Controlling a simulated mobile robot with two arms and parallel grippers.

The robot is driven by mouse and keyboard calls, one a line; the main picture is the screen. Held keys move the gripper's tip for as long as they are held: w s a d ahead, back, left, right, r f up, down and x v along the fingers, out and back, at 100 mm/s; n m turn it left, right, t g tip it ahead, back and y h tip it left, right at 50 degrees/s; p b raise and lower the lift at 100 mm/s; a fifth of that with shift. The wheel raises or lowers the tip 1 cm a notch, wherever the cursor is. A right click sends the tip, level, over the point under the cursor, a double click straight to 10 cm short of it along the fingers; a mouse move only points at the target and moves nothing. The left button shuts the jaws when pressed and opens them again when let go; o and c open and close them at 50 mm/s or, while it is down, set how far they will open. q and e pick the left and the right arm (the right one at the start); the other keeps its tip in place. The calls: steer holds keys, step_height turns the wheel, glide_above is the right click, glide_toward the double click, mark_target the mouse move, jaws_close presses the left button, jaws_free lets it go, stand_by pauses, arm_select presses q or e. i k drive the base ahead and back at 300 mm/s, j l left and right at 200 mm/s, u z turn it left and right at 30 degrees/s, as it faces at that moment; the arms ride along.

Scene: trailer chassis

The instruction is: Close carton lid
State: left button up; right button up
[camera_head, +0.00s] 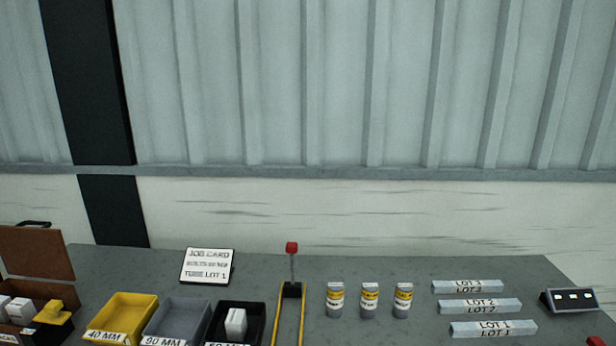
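A brown box (52,291), which looks like the carton, stands at the left edge of the bench and is cut off by the picture edge. Its brown lid (37,254) stands up at the back, open and leaning slightly. White blocks (18,308) show at the box, and a yellow-and-black item (49,312) sits at its front right, hiding part of it. I cannot tell whether that item is inside or in front. Neither of my grippers is in view.
Yellow (143,302), grey (198,309) and black (256,313) bins stand right of the box. A job card (207,266), a red-topped lever (292,249), three yellow-labelled canisters (370,300), lot bars (466,307) and a dark panel (569,299) follow along the grey bench (160,262).

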mark_target(37, 253)
steer(key=u, duration=1.65)
steer(key=j, duration=1.25)
steer(key=i, duration=0.05)
